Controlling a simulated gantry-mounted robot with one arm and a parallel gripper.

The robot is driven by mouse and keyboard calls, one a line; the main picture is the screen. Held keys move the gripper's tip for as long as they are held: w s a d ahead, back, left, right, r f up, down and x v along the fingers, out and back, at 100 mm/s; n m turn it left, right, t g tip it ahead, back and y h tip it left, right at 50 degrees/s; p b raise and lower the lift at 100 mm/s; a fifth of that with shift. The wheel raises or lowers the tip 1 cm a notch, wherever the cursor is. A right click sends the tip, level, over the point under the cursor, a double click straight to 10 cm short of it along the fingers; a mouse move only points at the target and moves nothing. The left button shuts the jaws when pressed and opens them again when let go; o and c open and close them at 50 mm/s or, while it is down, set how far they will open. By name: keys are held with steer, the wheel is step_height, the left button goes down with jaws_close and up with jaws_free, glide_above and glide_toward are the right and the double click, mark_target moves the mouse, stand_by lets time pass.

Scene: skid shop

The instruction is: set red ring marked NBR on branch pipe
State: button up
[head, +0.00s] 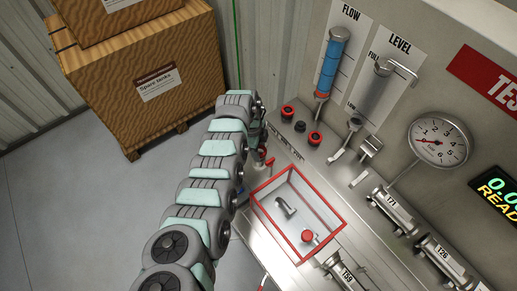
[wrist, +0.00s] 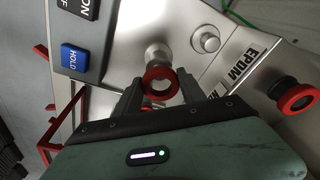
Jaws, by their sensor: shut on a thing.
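My gripper (wrist: 160,92) is shut on a red ring (wrist: 160,76), which sits between its two dark fingertips in the wrist view. A short bright metal pipe end (wrist: 156,52) lies right behind the ring. I cannot tell whether the ring is around the pipe or just in front of it. No NBR marking is readable on the held ring. In the head view my arm hides most of the gripper.
A red-edged clear box (head: 322,246) stands in front. A blue HOLD button (wrist: 76,58) and a metal knob (wrist: 206,40) are close to my gripper.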

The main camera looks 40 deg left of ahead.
steer(key=shift+f+b, duration=0.3)
steer(key=shift+f, duration=0.25)
steer(key=shift+f, duration=0.1)
steer(key=shift+f+b, duration=0.45)
steer(key=shift+f, duration=0.05)
steer(key=shift+f, duration=0.2)
stand_by(0.6)
steer(key=shift+f+b, duration=0.25)
steer(key=shift+b, duration=0.05)
steer(key=o, duration=1.2)
steer(key=shift+c, duration=0.2)
steer(key=shift+o, duration=0.3)
